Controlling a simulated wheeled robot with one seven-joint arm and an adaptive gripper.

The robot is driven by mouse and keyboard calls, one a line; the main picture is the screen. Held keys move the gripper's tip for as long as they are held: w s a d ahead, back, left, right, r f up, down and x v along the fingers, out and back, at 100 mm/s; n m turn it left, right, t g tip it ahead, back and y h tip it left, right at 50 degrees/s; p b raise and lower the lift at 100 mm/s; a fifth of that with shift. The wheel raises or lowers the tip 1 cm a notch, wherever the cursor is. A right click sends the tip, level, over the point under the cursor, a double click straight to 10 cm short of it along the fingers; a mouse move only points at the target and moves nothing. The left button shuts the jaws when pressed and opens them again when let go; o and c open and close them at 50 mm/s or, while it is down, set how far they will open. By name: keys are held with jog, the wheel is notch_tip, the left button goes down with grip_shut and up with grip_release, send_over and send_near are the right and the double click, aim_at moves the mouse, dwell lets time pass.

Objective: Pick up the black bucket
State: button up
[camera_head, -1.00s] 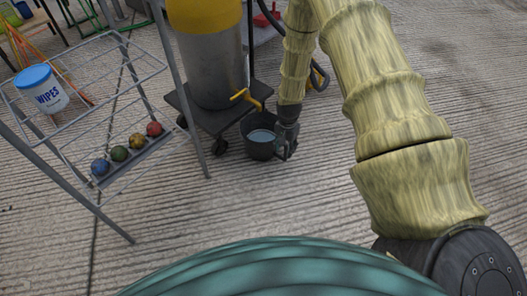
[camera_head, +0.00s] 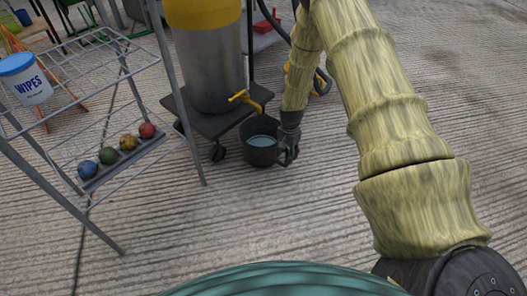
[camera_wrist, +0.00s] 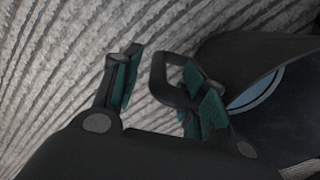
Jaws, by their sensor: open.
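The black bucket (camera_head: 257,150) stands upright on the grooved concrete floor, below the yellow tap of the drum. It holds something pale blue, perhaps water. My gripper (camera_head: 290,155) is low at the bucket's right side. In the wrist view the bucket (camera_wrist: 240,52) fills the right, with its squarish handle (camera_wrist: 157,72) between the fingers. My gripper (camera_wrist: 160,98) is open there, one finger left of the handle and the other between handle and bucket wall. Contact with the handle cannot be told.
A steel drum with a yellow top (camera_head: 212,70) stands on a dark wheeled trolley (camera_head: 222,123) just behind the bucket. A wire rack (camera_head: 120,165) with several coloured balls and a wipes tub (camera_head: 30,85) is at the left. Floor to the right is clear.

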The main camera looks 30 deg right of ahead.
jog(key=shift+d+f+b, duration=0.15)
jog(key=shift+f+b, duration=1.9)
jog(key=shift+f, duration=0.6)
jog(key=shift+s, duration=0.1)
grip_shut()
jog(key=shift+r, duration=0.1)
